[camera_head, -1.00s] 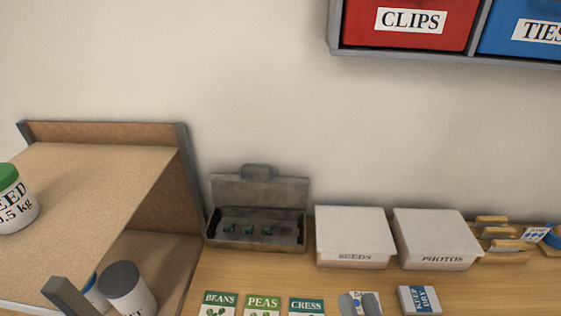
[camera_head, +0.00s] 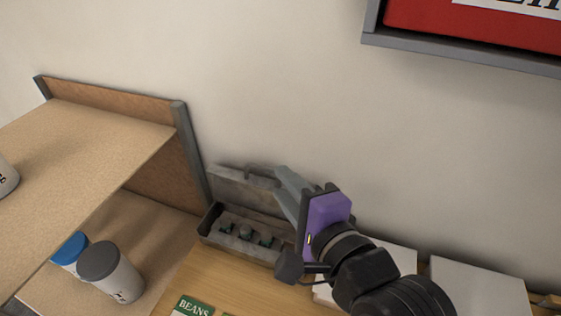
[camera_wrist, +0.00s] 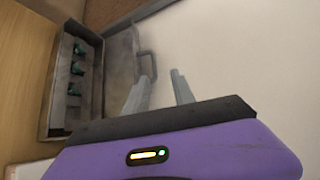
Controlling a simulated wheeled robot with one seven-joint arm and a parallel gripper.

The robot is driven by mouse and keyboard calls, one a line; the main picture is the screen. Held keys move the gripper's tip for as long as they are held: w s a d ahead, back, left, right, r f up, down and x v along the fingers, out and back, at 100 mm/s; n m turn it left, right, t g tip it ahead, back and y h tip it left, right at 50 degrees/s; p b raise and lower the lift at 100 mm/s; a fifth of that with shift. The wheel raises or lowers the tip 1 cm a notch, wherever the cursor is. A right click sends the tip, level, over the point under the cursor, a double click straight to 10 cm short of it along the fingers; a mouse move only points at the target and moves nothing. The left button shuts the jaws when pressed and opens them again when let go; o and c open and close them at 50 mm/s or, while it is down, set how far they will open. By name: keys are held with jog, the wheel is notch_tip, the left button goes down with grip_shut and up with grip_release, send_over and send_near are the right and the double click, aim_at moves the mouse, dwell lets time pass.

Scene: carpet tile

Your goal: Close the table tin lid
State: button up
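The table tin is a worn grey metal box (camera_head: 208,222) at the back of the table, with several small green-marked items in its tray. Its lid (camera_head: 232,187) stands up open against the wall side, with a handle (camera_head: 258,177) on its upper edge. The lid also shows in the wrist view (camera_wrist: 120,65), upright beside the open box (camera_wrist: 49,118). My gripper (camera_head: 280,174), purple-bodied with grey fingers, is at the right end of the lid. In the wrist view its fingers (camera_wrist: 159,76) are apart and empty, the left fingertip close to the handle; contact is unclear.
A wooden shelf unit (camera_head: 165,135) stands left of the tin, with lidded tubs (camera_head: 110,275) on its lower board. White boxes (camera_head: 475,285) stand to the right, one partly behind my arm. A seed packet (camera_head: 193,306) lies in front. A wall rack (camera_head: 460,52) hangs upper right.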

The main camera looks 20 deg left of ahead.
aim_at(265, 170)
jog(key=shift+m, duration=0.5)
jog(key=shift+s+f+p+x, duration=0.1)
jog(key=shift+f+x, duration=0.05)
jog(key=shift+x, duration=1.15)
jog(key=shift+s+f+p+x, duration=0.1)
jog(key=shift+f+p+x, duration=0.1)
jog(key=shift+x, duration=1.05)
jog(key=shift+f+p+x, duration=0.1)
jog(key=shift+f+x, duration=0.05)
jog(key=shift+x, duration=1.15)
jog(key=shift+c, duration=0.4)
grip_shut()
jog(key=shift+f, duration=0.1)
